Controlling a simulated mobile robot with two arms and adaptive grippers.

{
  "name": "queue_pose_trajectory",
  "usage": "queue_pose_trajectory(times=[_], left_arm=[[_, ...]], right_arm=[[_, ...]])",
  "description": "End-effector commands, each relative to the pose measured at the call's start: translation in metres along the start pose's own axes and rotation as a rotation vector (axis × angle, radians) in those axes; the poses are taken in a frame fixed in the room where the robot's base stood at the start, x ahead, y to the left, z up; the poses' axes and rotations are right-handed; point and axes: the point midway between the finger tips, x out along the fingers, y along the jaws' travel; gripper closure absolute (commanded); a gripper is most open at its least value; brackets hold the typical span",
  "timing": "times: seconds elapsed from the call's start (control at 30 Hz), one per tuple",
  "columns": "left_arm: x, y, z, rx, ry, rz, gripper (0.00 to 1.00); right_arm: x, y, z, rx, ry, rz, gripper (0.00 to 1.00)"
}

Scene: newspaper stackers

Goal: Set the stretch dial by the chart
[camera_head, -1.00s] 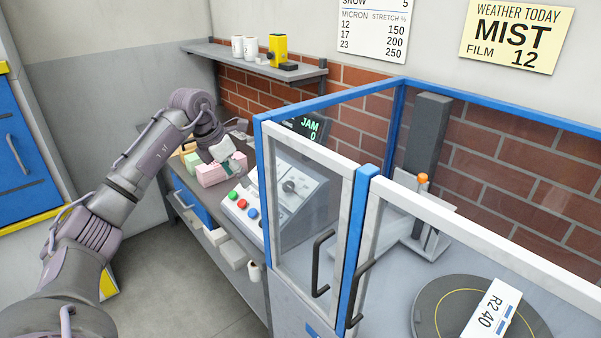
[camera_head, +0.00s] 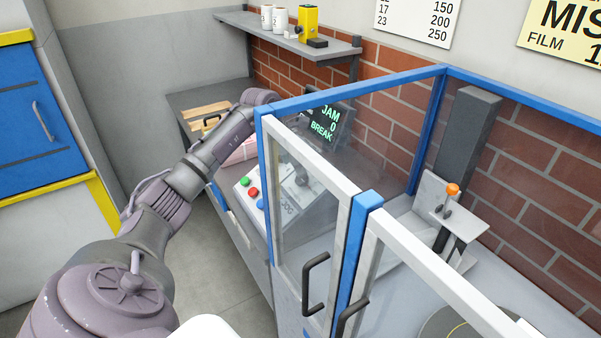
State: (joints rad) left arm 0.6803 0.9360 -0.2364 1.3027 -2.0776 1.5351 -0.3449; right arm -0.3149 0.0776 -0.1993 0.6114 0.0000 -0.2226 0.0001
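The stretch dial (camera_head: 302,175) is a dark knob on the sloped control panel (camera_head: 285,207), seen through the cabinet's clear side; its setting is too small to read. The chart (camera_head: 416,18) on the wall is cut off at the top; it shows 150, 17 with 200, and 23 with 250. My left arm reaches across to the panel's far side. Its wrist is at the blue corner post, and its fingers cannot be made out. My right gripper is out of the picture.
A green-lettered display (camera_head: 325,122) reads JAM, 0, BREAK. Green, red and blue buttons line the panel's left edge. The blue-framed cabinet (camera_head: 360,85) with dark door handles stands between my head and the panel. A shelf (camera_head: 290,38) holds mugs and a yellow device.

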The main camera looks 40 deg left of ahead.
Motion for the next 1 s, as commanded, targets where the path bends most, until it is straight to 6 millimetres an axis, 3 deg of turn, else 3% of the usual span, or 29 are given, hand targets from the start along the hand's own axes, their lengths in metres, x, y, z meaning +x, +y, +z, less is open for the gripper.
queue_pose_trajectory(times=[0.1,0.3,0.7,1.0], left_arm=[[0.022,-0.001,0.001,-0.003,0.000,-0.005,0.33],[0.048,0.000,0.001,-0.001,-0.001,-0.002,0.33],[0.057,0.000,0.000,0.000,0.000,0.000,0.33],[0.056,0.000,0.000,0.000,-0.001,0.000,0.81]], right_arm=[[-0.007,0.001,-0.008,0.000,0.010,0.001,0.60],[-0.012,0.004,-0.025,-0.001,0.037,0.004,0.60],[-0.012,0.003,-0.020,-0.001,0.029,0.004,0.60],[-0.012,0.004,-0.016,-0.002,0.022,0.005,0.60]])
